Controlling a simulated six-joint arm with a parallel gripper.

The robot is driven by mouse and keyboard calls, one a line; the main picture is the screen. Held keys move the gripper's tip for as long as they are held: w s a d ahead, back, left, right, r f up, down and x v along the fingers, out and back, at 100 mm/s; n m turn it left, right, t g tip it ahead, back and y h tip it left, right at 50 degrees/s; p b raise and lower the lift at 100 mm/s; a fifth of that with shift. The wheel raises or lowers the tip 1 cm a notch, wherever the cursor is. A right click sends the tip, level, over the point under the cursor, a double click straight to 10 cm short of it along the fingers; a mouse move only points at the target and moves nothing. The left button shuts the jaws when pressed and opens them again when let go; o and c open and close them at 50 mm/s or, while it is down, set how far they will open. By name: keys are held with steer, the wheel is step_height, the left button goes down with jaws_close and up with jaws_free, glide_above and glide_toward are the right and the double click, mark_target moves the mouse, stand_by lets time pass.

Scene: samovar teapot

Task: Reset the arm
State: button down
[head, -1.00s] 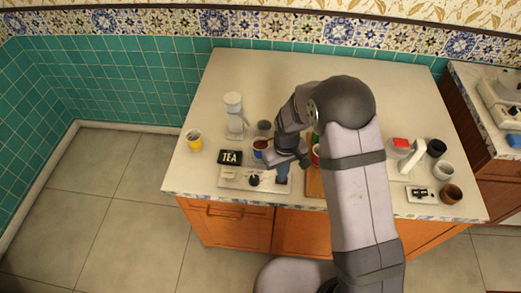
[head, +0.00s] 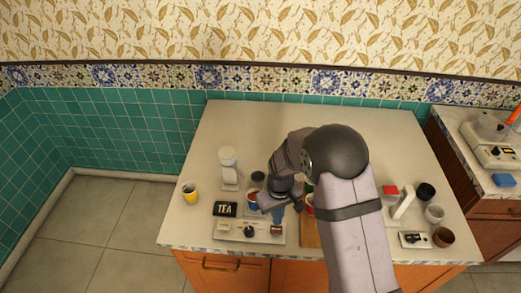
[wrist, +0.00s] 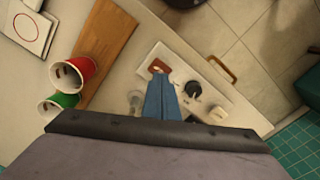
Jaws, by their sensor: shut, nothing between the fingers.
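My gripper (head: 277,216) is over the front of the counter, at the right part of a white panel (head: 234,231) with a black knob. In the wrist view its blue fingers (wrist: 161,98) are shut together with nothing between them. They point at the panel (wrist: 178,65), near a small reddish-brown part (wrist: 158,66) and left of the black knob (wrist: 192,88). I cannot tell whether the fingertips touch it. My arm hides part of the counter's middle.
A black TEA box (head: 225,209), a yellow cup (head: 190,192) and a white dispenser (head: 229,168) stand left. A wooden board (wrist: 110,42), a red cup (wrist: 72,70) and a green cup (wrist: 60,101) are close by. Several cups stand right. The counter's back (head: 300,115) is clear.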

steer(key=shift+s+m, duration=0.2)
steer(key=shift+m, duration=0.1)
steer(key=s+d+r+m+g+h, duration=0.1)
steer(key=s+d+g, duration=0.15)
steer(key=s, duration=0.55)
steer(key=s+d+r+m+g, duration=0.1)
steer(key=s+d, duration=0.3)
steer(key=s, duration=0.4)
steer(key=s+d+r+m, duration=0.1)
steer(key=s+d+r, duration=0.3)
steer(key=s+r, duration=0.15)
steer(key=w+d+r+m+t+y, duration=0.1)
steer(key=w+d+r+m+t, duration=0.1)
steer(key=r, duration=0.4)
steer(key=shift+w+d+t, duration=0.65)
steer(key=shift+w+t, duration=0.1)
steer(key=shift+w, duration=0.1)
